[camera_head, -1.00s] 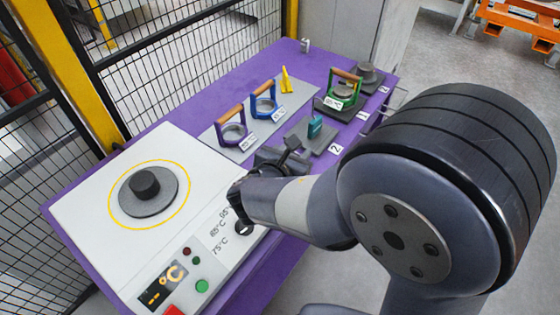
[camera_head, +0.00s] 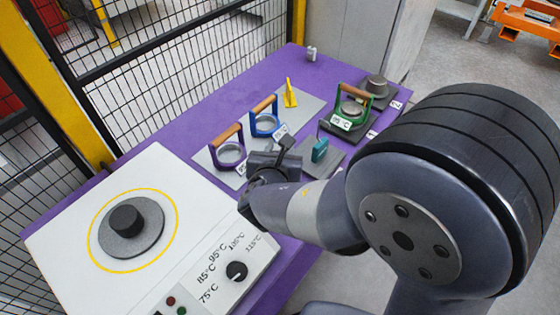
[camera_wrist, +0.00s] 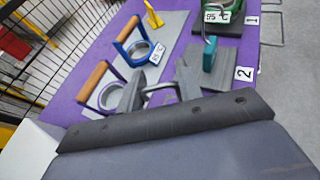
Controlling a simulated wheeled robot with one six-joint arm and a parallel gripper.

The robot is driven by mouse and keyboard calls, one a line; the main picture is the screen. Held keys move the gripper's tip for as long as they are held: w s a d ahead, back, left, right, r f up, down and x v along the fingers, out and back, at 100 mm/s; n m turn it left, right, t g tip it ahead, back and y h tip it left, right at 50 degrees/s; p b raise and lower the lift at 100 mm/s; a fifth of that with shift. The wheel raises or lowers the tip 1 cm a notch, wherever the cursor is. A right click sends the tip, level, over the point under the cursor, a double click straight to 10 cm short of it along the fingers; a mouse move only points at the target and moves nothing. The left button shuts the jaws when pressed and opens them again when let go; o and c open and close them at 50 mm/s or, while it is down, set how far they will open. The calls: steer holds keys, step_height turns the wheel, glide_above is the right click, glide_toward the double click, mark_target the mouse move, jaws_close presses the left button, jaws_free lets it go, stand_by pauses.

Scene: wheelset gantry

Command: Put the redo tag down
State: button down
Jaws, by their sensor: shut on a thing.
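My gripper (camera_head: 274,158) is over the purple table, left of the grey plate by label 2. In the wrist view, my gripper (camera_wrist: 160,88) has its two dark fingers around a thin, bent grey piece (camera_wrist: 157,88). I take this piece for part of the redo tag; the rest is hidden behind the gripper, and no writing shows on it. A teal block (camera_head: 320,150) with a thin hook stands on the grey plate (camera_head: 327,166). It also shows in the wrist view (camera_wrist: 209,55), apart from the fingers.
Purple (camera_head: 227,150) and blue (camera_head: 265,121) wooden-handled frames stand on a grey board with a yellow piece (camera_head: 290,93). A green frame (camera_head: 350,108) stands at right. A white heater (camera_head: 75,215) fills the left. Bare purple table (camera_head: 225,98) lies behind the board.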

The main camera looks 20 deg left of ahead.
steer(key=shift+f, duration=1.75)
steer(key=c, duration=1)
jaws_free()
steer(key=shift+o, duration=0.2)
steer(key=shift+r, duration=0.25)
steer(key=v, duration=1.2)
steer(key=shift+f, duration=0.15)
